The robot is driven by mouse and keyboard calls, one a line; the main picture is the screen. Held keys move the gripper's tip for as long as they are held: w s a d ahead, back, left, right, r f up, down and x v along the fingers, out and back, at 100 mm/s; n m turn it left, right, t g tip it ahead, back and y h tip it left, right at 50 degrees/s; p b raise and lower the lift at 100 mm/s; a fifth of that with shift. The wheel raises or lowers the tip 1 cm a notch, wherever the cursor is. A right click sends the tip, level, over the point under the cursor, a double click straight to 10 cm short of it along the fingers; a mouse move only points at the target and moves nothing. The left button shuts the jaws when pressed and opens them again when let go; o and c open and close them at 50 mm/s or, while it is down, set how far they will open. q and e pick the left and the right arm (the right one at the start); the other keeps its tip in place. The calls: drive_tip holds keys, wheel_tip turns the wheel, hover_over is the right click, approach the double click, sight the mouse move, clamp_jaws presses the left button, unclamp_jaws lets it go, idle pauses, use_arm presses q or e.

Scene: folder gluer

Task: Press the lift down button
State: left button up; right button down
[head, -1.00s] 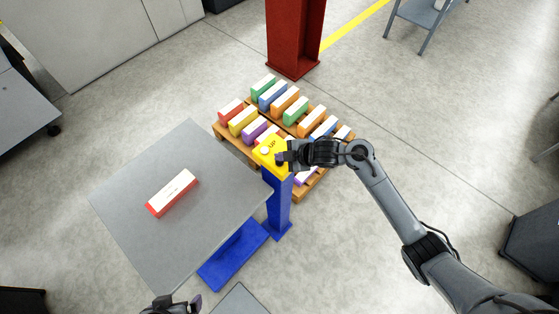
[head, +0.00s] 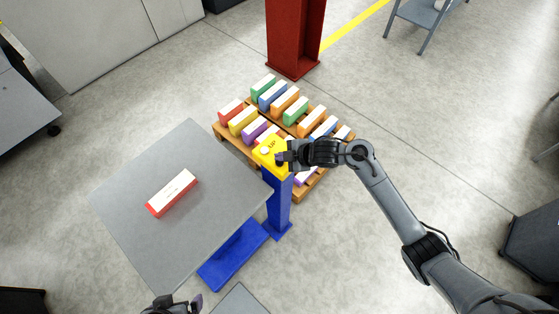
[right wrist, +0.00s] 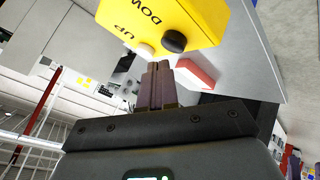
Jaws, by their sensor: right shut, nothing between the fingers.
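The yellow control box (head: 268,147) stands on top of a blue post beside the lift table. In the right wrist view the box (right wrist: 185,15) shows a white button (right wrist: 144,49) by the word UP and a black button (right wrist: 174,41) by the partly cut-off word DOWN. My right gripper (head: 281,158) is shut and empty at the box's near right side. My left gripper (head: 178,304) is only partly in view at the bottom edge.
The grey lift table top (head: 130,210) carries a red and white carton (head: 172,193). A wooden pallet (head: 232,147) with several coloured cartons lies behind the box. A red column (head: 294,40) stands farther back. Open floor lies to the right.

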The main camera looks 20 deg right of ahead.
drive_tip(key=shift+f, duration=0.25)
idle(0.3)
drive_tip(key=shift+f, duration=0.15)
